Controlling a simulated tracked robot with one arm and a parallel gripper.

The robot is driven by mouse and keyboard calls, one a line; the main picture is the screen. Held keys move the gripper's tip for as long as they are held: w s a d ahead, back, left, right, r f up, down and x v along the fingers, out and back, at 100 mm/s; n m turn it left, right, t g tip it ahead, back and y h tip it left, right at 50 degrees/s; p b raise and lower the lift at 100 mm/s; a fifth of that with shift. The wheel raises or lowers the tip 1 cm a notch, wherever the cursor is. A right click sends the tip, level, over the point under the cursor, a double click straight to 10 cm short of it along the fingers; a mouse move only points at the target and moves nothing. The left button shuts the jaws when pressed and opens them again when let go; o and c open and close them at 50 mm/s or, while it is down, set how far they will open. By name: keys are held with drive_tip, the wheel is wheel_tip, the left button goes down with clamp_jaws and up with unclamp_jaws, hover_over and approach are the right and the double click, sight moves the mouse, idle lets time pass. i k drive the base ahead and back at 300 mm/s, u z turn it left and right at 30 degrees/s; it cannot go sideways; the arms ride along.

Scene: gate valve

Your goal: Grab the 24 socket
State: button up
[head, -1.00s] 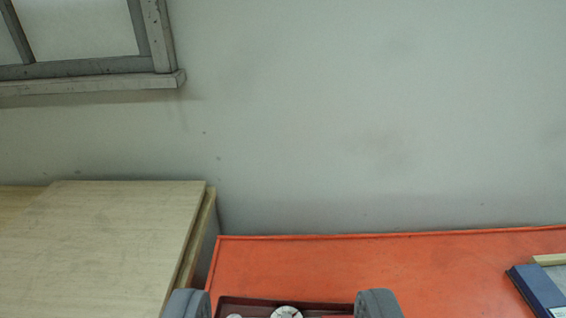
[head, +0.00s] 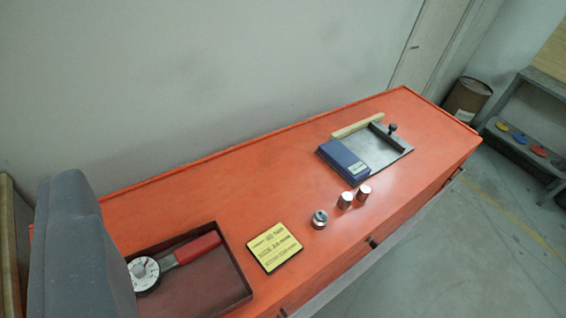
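Three small metal cylinders that look like sockets stand on the orange bench top (head: 220,195). The nearest socket (head: 319,220) is wider, with a dark hollow top. The middle socket (head: 345,200) and the right socket (head: 363,194) stand close together behind it. Any size marks on them are too small to read, so I cannot tell which is the 24. My gripper (head: 80,250) shows only as one large grey finger at the lower left, well left of the sockets. Its other finger is out of view, so its opening cannot be seen.
A dark red tray (head: 228,280) holds a red-handled dial tool (head: 170,265). A yellow sign (head: 274,247) lies between tray and sockets. A blue box (head: 343,160) and a grey plate (head: 382,155) lie behind. A barrel (head: 467,98) and shelf stand on the right.

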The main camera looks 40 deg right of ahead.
sight(363, 193)
drive_tip(key=z, duration=1.25)
